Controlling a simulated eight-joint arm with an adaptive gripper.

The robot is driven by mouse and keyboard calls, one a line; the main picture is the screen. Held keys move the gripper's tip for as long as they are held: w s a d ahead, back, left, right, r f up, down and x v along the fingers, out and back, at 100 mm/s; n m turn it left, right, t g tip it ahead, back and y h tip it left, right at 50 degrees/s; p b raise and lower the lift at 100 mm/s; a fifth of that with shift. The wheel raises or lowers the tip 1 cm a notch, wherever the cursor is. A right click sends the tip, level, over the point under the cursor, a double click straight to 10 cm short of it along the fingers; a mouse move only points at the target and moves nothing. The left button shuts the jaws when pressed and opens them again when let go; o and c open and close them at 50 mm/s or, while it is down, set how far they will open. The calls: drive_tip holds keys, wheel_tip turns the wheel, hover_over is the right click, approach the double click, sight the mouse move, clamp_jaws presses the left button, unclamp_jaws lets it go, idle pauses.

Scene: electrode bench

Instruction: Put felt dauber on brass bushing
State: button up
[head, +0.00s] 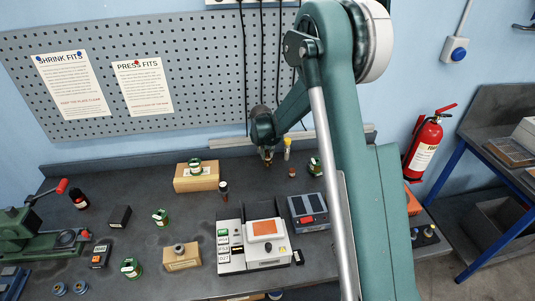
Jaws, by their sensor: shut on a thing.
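My gripper (267,156) points down above the back of the bench, near its middle. It is shut on a small brownish thing (268,162), too small and partly hidden to name for sure as the felt dauber. A small copper-coloured piece (292,173) stands on the bench to the right of my gripper; I cannot tell whether it is the brass bushing. A greyish ring-like piece (179,248) sits on a wooden block (183,261) at the front.
A small dark bottle (224,191), a cardboard box (196,181) and several green spools stand to the left. A white device (230,262) and a blue-grey box (308,213) occupy the front middle. A green press (30,235) is far left.

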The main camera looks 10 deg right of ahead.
drive_tip(key=shift+f, duration=0.4)
drive_tip(key=o, duration=0.9)
drive_tip(key=shift+c, duration=0.2)
drive_tip(key=shift+r, duration=0.25)
drive_tip(key=v, duration=1.2)
drive_tip(key=shift+s, duration=0.1)
